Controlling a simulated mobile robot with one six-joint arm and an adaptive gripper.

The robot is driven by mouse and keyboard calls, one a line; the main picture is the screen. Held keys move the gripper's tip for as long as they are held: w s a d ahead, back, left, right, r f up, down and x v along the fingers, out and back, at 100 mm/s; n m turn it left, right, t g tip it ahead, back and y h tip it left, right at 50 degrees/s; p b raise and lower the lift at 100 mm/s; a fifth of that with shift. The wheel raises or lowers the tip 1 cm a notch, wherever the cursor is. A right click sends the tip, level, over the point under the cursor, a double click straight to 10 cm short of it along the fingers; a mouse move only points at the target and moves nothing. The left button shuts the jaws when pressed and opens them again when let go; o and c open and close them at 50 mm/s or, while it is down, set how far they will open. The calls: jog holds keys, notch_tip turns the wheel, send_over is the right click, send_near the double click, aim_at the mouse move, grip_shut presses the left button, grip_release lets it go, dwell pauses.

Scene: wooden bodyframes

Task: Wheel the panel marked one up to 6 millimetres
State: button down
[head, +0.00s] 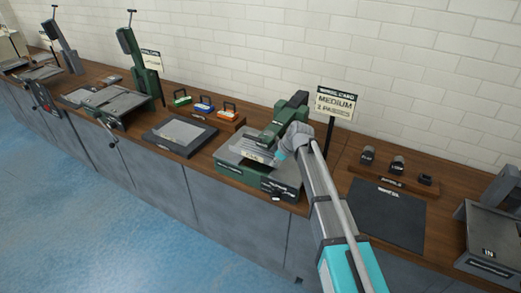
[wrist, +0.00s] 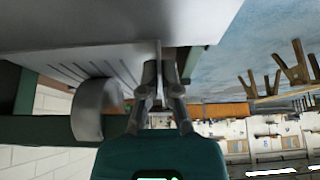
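The green wheeling machine (head: 285,118) stands on the bench in the middle of the head view, with a grey bed on a green base. A pale sheet (head: 258,155), seemingly the panel, lies on it under the machine's arm; I cannot read a number on it. My gripper (head: 280,156) is at the right side of the sheet, its fingertips mostly hidden by my arm. In the wrist view my gripper (wrist: 160,85) has its fingers close together on a thin pale edge (wrist: 158,65), which looks like the panel's. A grey wheel (wrist: 88,110) is just left of the fingers.
A sign (head: 336,103) reading "MEDIUM 2 PASSES" stands behind the machine. A dark tray with a grey sheet (head: 180,132) and several coloured handled blocks (head: 203,105) are to the left. A dark mat (head: 386,213) and small dies (head: 397,163) are to the right.

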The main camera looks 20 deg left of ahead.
aim_at(282, 170)
jog(key=c, duration=0.7)
grip_release()
jog(key=o, duration=0.5)
jog(key=shift+o, duration=0.2)
jog(key=shift+d, duration=0.15)
jog(key=shift+s+d, duration=0.2)
jog(key=shift+d, duration=2.15)
jog(key=shift+r, duration=0.2)
